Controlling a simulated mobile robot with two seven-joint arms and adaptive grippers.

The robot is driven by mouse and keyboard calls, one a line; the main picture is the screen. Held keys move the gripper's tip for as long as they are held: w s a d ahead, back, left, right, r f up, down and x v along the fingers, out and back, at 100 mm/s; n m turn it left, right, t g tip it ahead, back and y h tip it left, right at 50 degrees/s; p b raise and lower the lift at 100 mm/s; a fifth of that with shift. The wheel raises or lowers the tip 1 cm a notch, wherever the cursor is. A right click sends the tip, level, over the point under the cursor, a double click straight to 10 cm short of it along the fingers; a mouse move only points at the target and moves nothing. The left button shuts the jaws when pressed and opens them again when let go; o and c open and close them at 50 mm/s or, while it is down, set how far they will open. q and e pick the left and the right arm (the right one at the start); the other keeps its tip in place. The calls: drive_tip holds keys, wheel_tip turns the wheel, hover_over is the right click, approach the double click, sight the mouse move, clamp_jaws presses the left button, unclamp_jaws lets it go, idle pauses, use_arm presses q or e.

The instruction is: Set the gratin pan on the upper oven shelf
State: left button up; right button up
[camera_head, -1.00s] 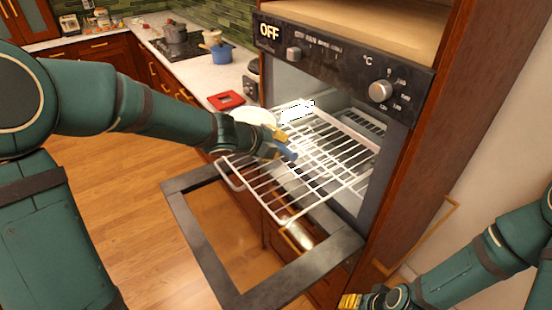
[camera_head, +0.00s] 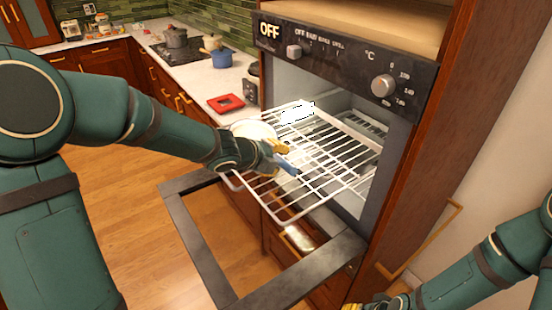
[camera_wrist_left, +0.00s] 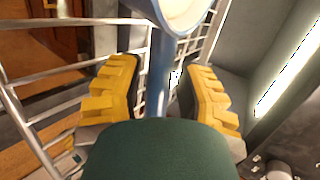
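The gratin pan (camera_head: 254,129) has a pale inside and a blue handle (camera_head: 288,163). In the head view it is at the left edge of the pulled-out wire shelf (camera_head: 322,178), partly hidden by my left arm; I cannot tell whether it rests on the wires. In the left wrist view, the handle (camera_wrist_left: 161,75) runs between the yellow fingers of my left gripper (camera_wrist_left: 164,72), with a visible gap on both sides. My left gripper (camera_head: 276,160) is open around the handle. My right gripper (camera_head: 366,305) is cut off at the bottom edge, its fingers unclear.
The oven door (camera_head: 205,245) hangs open below the shelf. The oven control panel (camera_head: 340,62) reads OFF. A counter at the left holds a red item (camera_head: 226,103), a blue pot (camera_head: 221,58) and a grey pot (camera_head: 173,38). A wooden cabinet side (camera_head: 470,100) stands right of the oven.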

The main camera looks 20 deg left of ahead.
use_arm(q)
drive_tip(key=shift+r, duration=0.15)
drive_tip(key=shift+s+a+r+p, duration=0.2)
drive_tip(key=shift+s+r+p, duration=0.05)
drive_tip(key=shift+p, duration=0.05)
drive_tip(key=p+v, duration=0.2)
drive_tip(key=v, duration=0.3)
drive_tip(key=shift+r, duration=0.15)
drive_tip(key=shift+f+v, duration=0.2)
drive_tip(key=shift+v, duration=2.75)
drive_tip(key=shift+s, duration=0.2)
